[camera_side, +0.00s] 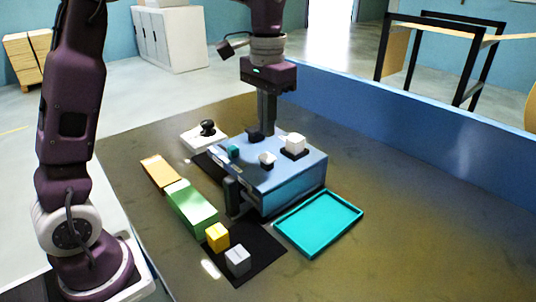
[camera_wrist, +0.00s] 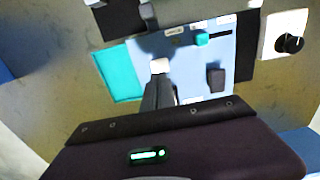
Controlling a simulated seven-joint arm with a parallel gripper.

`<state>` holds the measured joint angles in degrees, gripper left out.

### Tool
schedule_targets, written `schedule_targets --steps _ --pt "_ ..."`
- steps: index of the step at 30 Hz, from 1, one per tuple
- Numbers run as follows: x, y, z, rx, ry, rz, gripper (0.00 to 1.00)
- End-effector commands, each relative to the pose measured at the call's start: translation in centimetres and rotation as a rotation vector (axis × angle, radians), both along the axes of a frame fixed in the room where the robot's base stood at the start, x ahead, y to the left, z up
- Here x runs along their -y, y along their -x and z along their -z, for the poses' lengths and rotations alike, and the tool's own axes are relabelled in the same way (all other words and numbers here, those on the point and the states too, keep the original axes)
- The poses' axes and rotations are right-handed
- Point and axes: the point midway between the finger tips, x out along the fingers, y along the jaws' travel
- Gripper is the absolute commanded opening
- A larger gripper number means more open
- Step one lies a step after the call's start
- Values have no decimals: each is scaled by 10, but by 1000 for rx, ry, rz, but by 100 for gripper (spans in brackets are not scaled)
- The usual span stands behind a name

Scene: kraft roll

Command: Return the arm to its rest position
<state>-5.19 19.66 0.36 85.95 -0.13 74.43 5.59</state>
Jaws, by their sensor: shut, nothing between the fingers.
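My gripper (camera_side: 267,132) is shut and empty. It points down over the far part of a blue box (camera_side: 290,190); I cannot tell the exact gap to its top. In the wrist view the closed fingers (camera_wrist: 158,84) show over the blue panel (camera_wrist: 232,55), close in the picture to a small white piece (camera_wrist: 160,66). On the box's top are a white block on a black base (camera_side: 294,143), a white knob-like piece (camera_side: 267,158), a teal slider (camera_side: 234,151) and a black piece (camera_side: 254,134).
A teal tray (camera_side: 319,250) lies right of the box. At left are an orange block (camera_side: 159,172), a long green block (camera_side: 191,207), a yellow cube (camera_side: 217,236) and a grey cube (camera_side: 238,260). A white unit with a black knob (camera_side: 207,128) stands behind. A blue wall (camera_side: 400,118) bounds the table.

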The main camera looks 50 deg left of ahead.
Motion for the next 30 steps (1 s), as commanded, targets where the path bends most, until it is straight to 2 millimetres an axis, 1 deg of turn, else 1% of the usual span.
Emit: schedule_targets --steps 15,17,18,20,21,23,24,26,27,30 --pt "0 0 0 1 0 0 0" --pt "1 2 -3 7 -1 0 0" --pt "2 9 -8 21 -2 0 0" --pt "7 28 -21 62 -4 0 0" --pt "11 48 -31 103 -7 0 0" --pt "18 84 -43 174 -10 2 0" --pt "22 109 -47 222 -10 1 0" --pt "27 145 -47 292 -10 1 0" --pt "30 166 -43 335 -9 2 0" --pt "34 206 -28 423 -5 0 0"
